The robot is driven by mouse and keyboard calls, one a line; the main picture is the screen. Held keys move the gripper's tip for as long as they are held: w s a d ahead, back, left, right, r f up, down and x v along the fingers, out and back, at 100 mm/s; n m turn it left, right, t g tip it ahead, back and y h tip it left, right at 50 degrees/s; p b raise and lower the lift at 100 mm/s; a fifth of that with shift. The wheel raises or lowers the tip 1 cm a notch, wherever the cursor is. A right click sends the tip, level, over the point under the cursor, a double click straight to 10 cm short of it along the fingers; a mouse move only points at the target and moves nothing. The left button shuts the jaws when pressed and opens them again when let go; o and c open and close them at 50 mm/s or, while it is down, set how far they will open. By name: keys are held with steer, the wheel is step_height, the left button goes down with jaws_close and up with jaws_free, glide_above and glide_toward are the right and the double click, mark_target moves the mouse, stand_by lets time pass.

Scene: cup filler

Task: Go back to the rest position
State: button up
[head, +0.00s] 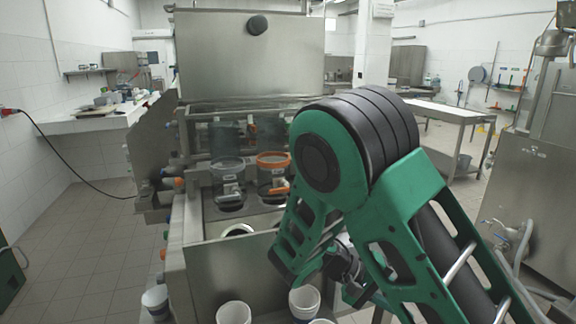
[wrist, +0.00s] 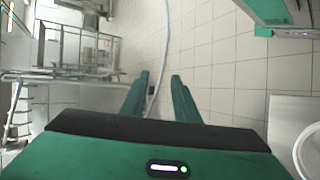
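My gripper (wrist: 160,78) shows in the wrist view with its two green fingers apart. Nothing is between them; only tiled floor and a pale hose far off show through the gap. The fingers touch nothing that I can see. In the head view my green and black arm is folded in front of the cup filler on the right, and I cannot make out the fingertips there.
The steel cup filler (head: 250,58) fills the middle of the head view. White cups (head: 304,299) stand low at its front. A steel cabinet (head: 530,200) is at the right and a worktable (head: 440,112) behind. Open floor (head: 85,250) lies left.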

steer(key=s+d+r+m+g+y, duration=0.1)
steer(key=s+d+r+m+y, duration=0.1)
steer(key=s+d+r+y, duration=0.3)
steer(key=s+d+r+m+g+y, duration=0.1)
steer(key=s+d+y, duration=0.15)
steer(key=d, duration=0.35)
steer(key=s+d+r+m+t+y, duration=0.1)
steer(key=s+r+t+y, duration=0.1)
steer(key=s, duration=0.4)
steer(key=s+d+r+m+t+y, duration=0.1)
steer(key=s+r+m+t+y, duration=0.1)
steer(key=s, duration=0.5)
steer(key=shift+r, duration=0.3)
steer(key=shift+y, duration=0.25)
